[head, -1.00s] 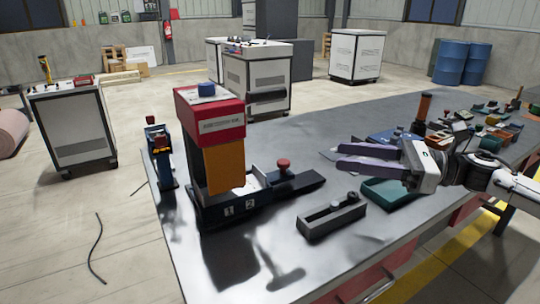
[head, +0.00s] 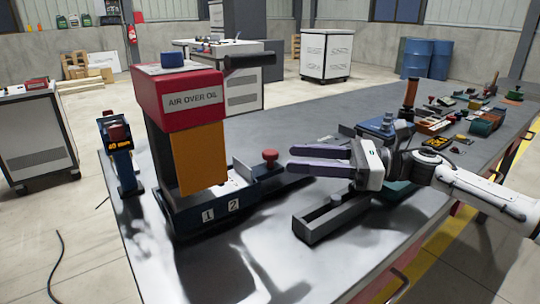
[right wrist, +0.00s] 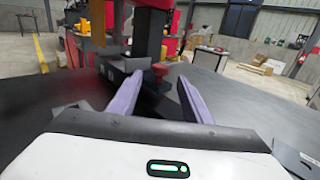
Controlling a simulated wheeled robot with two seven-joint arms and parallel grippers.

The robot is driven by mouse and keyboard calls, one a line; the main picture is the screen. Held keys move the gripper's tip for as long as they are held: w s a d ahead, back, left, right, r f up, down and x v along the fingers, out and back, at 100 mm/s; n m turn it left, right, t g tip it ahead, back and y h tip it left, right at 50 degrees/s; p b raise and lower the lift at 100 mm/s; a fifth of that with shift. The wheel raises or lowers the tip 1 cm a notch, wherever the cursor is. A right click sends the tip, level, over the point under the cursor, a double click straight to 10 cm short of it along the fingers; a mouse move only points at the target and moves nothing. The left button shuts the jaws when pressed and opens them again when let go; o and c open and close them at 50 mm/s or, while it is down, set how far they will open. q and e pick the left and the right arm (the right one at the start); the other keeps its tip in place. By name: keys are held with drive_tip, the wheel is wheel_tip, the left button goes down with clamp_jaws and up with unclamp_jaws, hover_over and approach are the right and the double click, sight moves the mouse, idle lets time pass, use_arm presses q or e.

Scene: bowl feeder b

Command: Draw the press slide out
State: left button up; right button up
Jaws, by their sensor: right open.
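The press (head: 185,105) has a red head marked "AIR OVER OIL", an orange front panel (head: 203,158) and a dark base with labels 1 and 2. Its dark slide (head: 288,185) extends to the right of the base and carries a red knob (head: 270,157). My right gripper (head: 290,159) is open, its purple fingers pointing left at the knob from a short way off. In the right wrist view the red knob (right wrist: 160,69) shows between and beyond the fingertips, apart from them. The press head's inside is hidden. My left gripper is not in view.
A grey open-topped block (head: 340,216) sits on the table in front of my right gripper. A small blue station with a red button (head: 118,140) stands left of the press. Several parts and trays (head: 440,120) crowd the right back. The front table surface is mostly clear.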

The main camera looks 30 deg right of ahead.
sight(271, 156)
drive_tip(key=p+x, duration=0.1)
drive_tip(key=x, duration=0.6)
drive_tip(key=shift+d, duration=0.1)
clamp_jaws()
